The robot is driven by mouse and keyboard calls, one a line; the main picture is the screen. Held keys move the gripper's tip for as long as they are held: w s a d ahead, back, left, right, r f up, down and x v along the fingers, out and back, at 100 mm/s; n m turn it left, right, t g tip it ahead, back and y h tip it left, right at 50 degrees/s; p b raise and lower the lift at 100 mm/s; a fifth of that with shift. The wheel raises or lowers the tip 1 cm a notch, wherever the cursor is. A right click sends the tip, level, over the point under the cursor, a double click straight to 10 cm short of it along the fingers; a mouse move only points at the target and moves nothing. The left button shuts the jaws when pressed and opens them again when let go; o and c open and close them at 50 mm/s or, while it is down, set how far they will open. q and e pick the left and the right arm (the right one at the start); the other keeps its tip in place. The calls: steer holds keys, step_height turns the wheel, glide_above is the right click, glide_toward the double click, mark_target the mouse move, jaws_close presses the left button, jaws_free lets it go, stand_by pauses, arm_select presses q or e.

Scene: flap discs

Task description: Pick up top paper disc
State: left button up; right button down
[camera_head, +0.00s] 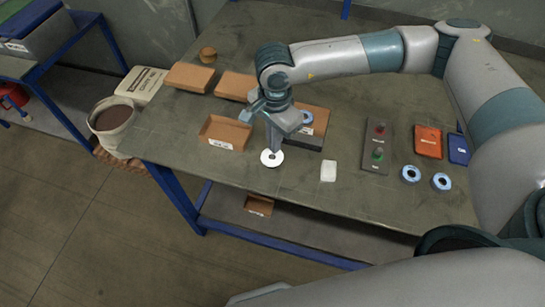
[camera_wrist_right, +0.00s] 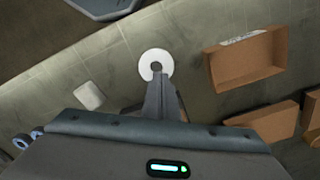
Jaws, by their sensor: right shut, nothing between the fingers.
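A white paper disc (camera_head: 272,158) with a centre hole lies near the front edge of the table. It also shows in the right wrist view (camera_wrist_right: 156,64). My right gripper (camera_head: 275,149) points down at the disc with its fingers shut and empty. In the right wrist view the fingertips (camera_wrist_right: 158,76) overlap the disc's near edge. I cannot tell whether they touch it or how many discs are stacked there. My left gripper is not in view.
An open cardboard box (camera_head: 226,132) stands left of the disc. A white block (camera_head: 328,171) lies to its right. Blue-rimmed discs (camera_head: 411,174) and a button panel (camera_head: 377,146) are farther right. A dark block (camera_head: 308,139) sits behind.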

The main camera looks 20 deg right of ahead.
mark_target(272, 157)
steer(key=shift+f+b, duration=0.25)
steer(key=shift+b, duration=0.05)
steer(key=shift+s+a, duration=0.6)
steer(key=shift+s, duration=0.3)
stand_by(1.1)
steer(key=shift+r+p, duration=0.6)
steer(key=shift+r, duration=2.4)
